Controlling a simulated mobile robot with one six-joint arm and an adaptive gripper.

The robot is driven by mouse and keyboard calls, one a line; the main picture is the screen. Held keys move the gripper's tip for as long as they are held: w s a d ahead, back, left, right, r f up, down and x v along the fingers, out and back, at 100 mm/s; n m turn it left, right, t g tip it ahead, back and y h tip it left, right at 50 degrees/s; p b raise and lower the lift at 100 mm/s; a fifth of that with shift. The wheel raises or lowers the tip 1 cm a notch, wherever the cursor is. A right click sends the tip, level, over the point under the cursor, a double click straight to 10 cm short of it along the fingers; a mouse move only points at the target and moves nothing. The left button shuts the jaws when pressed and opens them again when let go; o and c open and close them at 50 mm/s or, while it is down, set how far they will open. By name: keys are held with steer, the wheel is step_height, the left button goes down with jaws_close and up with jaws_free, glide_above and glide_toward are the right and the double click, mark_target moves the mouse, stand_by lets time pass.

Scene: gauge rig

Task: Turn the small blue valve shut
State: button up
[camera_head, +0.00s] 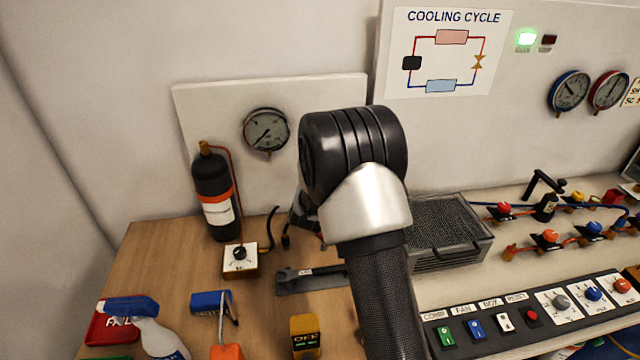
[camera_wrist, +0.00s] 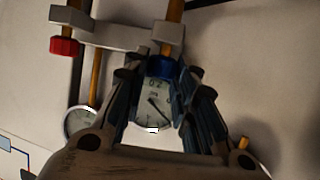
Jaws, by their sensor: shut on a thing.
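In the wrist view a small blue valve knob (camera_wrist: 160,67) sits on a grey fitting at the end of an orange-brown pipe. My gripper (camera_wrist: 157,76) has one finger on each side of this knob and is closed on it. The knob's sides are partly hidden by the fingers. A red valve knob (camera_wrist: 64,46) sits on a similar fitting to the left. A dial gauge (camera_wrist: 154,106) shows between the fingers. In the head view my arm hides the blue valve and most of my gripper.
A second gauge (camera_wrist: 80,122) shows at the left in the wrist view. In the head view, a black bottle (camera_head: 212,185) and a spray bottle (camera_head: 150,330) stand on the bench at the left. A mesh-topped box (camera_head: 452,235) and a switch panel (camera_head: 490,328) lie right of my arm.

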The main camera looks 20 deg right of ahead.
steer(key=m+g+h+p, duration=0.1)
steer(key=p, duration=0.1)
steer(key=m+g+h+p, duration=0.1)
steer(key=p, duration=0.1)
steer(key=m+g+h+p, duration=0.1)
steer(key=m+h+p, duration=0.1)
steer(key=shift+w+a+r, duration=0.3)
steer(key=shift+a, duration=0.05)
steer(key=m+g+h+p, duration=0.1)
steer(key=m+g, duration=0.1)
steer(key=m, duration=0.1)
steer(key=shift+w+f+g+h+p, duration=0.15)
steer(key=shift+f+g+h+p, duration=0.05)
steer(key=shift+g+h+p, duration=0.2)
steer(key=shift+m+g, duration=0.6)
steer(key=shift+g, duration=0.1)
steer(key=shift+h, duration=0.3)
steer(key=o, duration=1.1)
steer(key=shift+c, duration=0.2)
steer(key=shift+a, duration=0.1)
steer(key=v, duration=0.7)
steer(key=shift+a+r, duration=0.2)
steer(key=shift+a, duration=0.1)
